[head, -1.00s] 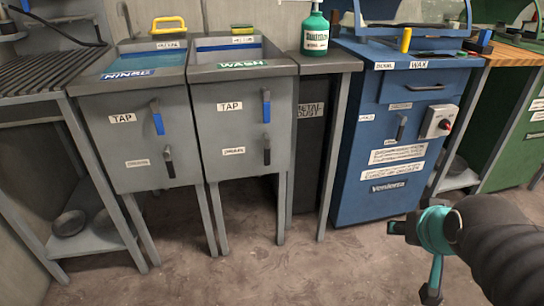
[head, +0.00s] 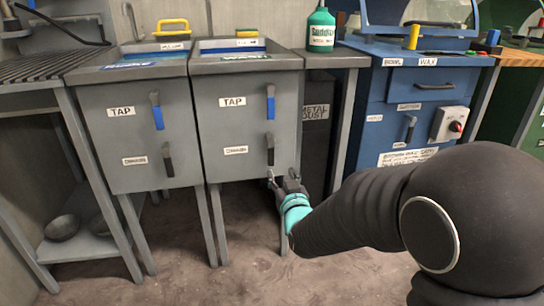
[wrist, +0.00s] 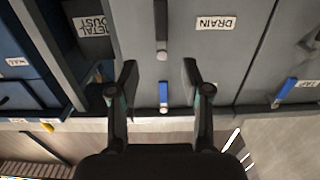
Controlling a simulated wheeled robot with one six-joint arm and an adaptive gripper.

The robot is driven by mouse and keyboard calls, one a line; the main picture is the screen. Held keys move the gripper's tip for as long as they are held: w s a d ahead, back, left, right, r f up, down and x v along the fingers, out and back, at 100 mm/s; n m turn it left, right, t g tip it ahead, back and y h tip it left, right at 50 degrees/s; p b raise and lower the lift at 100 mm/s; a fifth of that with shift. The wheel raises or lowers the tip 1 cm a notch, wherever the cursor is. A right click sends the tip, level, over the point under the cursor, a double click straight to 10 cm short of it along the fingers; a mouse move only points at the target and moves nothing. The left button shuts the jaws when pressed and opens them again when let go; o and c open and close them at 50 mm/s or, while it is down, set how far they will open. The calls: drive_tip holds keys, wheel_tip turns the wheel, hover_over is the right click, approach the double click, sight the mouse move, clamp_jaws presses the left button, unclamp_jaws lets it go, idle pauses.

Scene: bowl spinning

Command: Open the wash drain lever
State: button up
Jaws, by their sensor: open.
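The wash station (head: 232,120) is a grey cabinet with a sink, and its WASH label is partly visible on the sink rim. Its drain lever (head: 270,150) has a dark handle, hangs down beside the DRAIN label (head: 236,150), and shows in the wrist view (wrist: 161,28). The blue tap lever (head: 270,103) is above it and also appears in the wrist view (wrist: 163,95). My gripper (head: 280,181) is just below and slightly right of the drain lever. In the wrist view my gripper (wrist: 159,72) has its fingers apart, with nothing held; the drain lever lies beyond the gap.
The rinse station (head: 135,130) with a similar blue tap and dark drain lever stands to the left. A METAL DUST bin (head: 316,125) and a blue machine (head: 400,100) stand to the right. A green bottle (head: 320,30) stands on the counter. The floor in front is clear.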

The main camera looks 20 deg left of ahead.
sight(271, 153)
drive_tip(key=x, duration=1.4)
drive_tip(key=shift+s+a+r, duration=0.1)
drive_tip(key=shift+a, duration=0.05)
clamp_jaws()
